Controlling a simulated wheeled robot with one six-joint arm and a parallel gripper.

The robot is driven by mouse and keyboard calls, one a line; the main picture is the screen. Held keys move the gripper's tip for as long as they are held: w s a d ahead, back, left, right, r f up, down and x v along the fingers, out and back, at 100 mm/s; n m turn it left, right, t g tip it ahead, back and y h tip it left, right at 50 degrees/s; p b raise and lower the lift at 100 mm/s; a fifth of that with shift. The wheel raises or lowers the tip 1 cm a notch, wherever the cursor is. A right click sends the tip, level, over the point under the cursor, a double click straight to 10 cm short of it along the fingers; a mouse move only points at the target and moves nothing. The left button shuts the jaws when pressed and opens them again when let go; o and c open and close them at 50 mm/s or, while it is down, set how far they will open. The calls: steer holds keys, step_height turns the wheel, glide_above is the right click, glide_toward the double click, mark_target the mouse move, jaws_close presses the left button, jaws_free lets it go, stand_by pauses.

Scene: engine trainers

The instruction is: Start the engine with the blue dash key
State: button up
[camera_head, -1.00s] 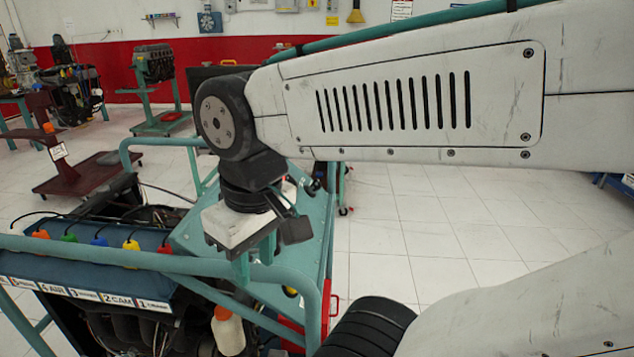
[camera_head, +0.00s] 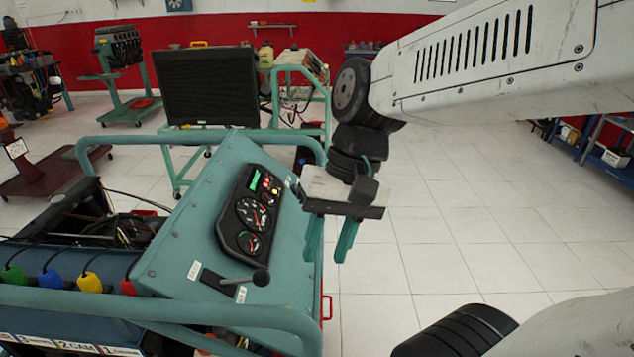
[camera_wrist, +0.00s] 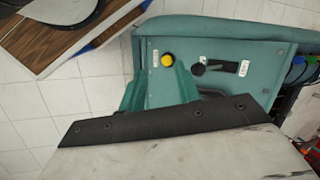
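The teal dash panel (camera_head: 190,240) of the engine trainer slopes on the left of the head view. It carries a black gauge cluster (camera_head: 250,212) and a lever with a round black knob (camera_head: 261,277). My gripper (camera_head: 330,257) points down beside the panel's right edge, its two green fingers apart with nothing visible between them. In the wrist view the panel (camera_wrist: 225,85) lies beyond the fingers, with a yellow round button (camera_wrist: 167,60) and the black lever knob (camera_wrist: 198,69). I cannot make out a blue key in either view.
A teal tube rail (camera_head: 150,305) runs along the trainer's front, near several coloured plugs, one of them blue (camera_head: 50,279). A black radiator (camera_head: 210,86) on a teal stand is behind. Tiled floor (camera_head: 440,230) to the right is clear.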

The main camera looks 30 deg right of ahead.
steer(key=w+f+m+t+y, duration=0.25)
steer(key=w+m+y, duration=0.25)
steer(key=w+m, duration=0.4)
steer(key=w+f+m+t+y, duration=0.1)
steer(key=w+m+t+y, duration=0.2)
steer(key=w+m+y, duration=0.55)
steer(key=w+d+f+m+t+h, duration=0.6)
steer(key=w+d+f+m, duration=0.15)
steer(key=d, duration=0.25)
steer(key=w+d+f+m+t+h, duration=0.65)
steer(key=d+m, duration=0.25)
steer(key=d, duration=0.2)
steer(key=shift+y, duration=0.4)
steer(key=x, duration=0.7)
steer(key=shift+w+a, duration=0.2)
jaws_close()
